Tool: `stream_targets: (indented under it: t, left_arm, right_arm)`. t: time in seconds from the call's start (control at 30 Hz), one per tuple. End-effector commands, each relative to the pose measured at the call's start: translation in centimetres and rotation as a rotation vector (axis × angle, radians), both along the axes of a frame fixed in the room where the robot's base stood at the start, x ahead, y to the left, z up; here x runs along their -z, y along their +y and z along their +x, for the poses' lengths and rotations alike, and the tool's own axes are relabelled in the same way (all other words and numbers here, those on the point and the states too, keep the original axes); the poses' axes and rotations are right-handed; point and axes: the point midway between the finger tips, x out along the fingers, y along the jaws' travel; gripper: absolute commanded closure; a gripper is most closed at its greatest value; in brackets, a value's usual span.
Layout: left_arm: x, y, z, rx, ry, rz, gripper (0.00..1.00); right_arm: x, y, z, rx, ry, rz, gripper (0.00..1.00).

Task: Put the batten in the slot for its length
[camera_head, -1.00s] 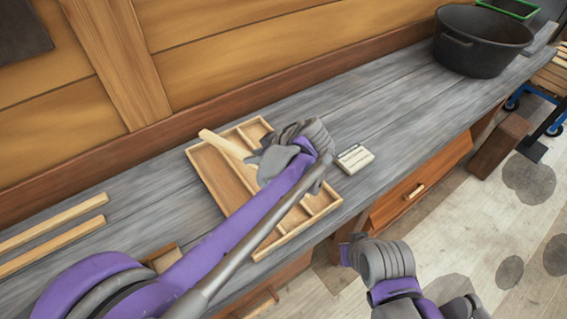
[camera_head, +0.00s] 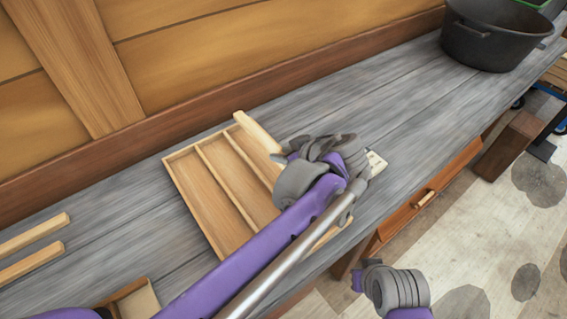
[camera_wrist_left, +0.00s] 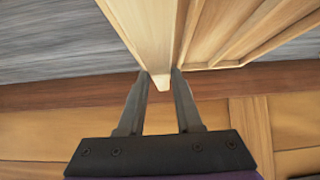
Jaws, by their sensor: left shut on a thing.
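A pale wooden batten (camera_head: 257,132) is held by my left gripper (camera_head: 305,165), which hides its near part in the head view. The batten lies over the right part of a slotted wooden tray (camera_head: 183,193), and its far end sticks out past the tray's back edge. In the left wrist view the batten (camera_wrist_left: 153,40) runs between the two fingers (camera_wrist_left: 160,88), beside the tray's wall (camera_wrist_left: 205,35). I cannot tell whether it is inside a slot or above it. My right gripper (camera_head: 372,280) is low at the right, off the bench; its jaws cannot be made out.
Two more battens (camera_head: 35,235) lie on the grey bench (camera_head: 420,120) at the left. A small pale block (camera_head: 376,161) is partly hidden behind my left gripper. A black pot (camera_head: 487,35) stands at the back right. The bench between is clear.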

Motion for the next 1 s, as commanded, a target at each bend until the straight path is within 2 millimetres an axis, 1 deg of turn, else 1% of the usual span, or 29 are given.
stream_targets:
  t: [0.2, 0.23, 0.5, 0.97, 1.0]
  left_arm:
    - [3.0, 0.0, 0.0, -0.001, 0.0, 0.001, 1.0]
    - [3.3, 0.0, 0.0, -0.001, 0.0, 0.001, 1.0]
    - [3.4, 0.0, 0.0, 0.0, 0.0, 0.0, 1.0]
    - [4.5, 0.0, 0.0, -0.001, 0.0, 0.001, 1.0]
    - [4.5, 0.0, 0.0, -0.001, 0.0, 0.001, 0.64]
  right_arm:
    - [0.5, 0.0, -0.1, 0.0, 0.002, 0.0, 1.0]
    - [0.5, 0.0, -0.1, 0.0, 0.002, 0.0, 1.0]
    - [0.5, 0.0, 0.0, 0.0, 0.002, 0.0, 1.0]
    - [0.9, 0.0, -0.1, 0.0, 0.003, 0.0, 1.0]
    - [0.9, 0.0, -0.1, 0.0, 0.003, 0.0, 1.0]
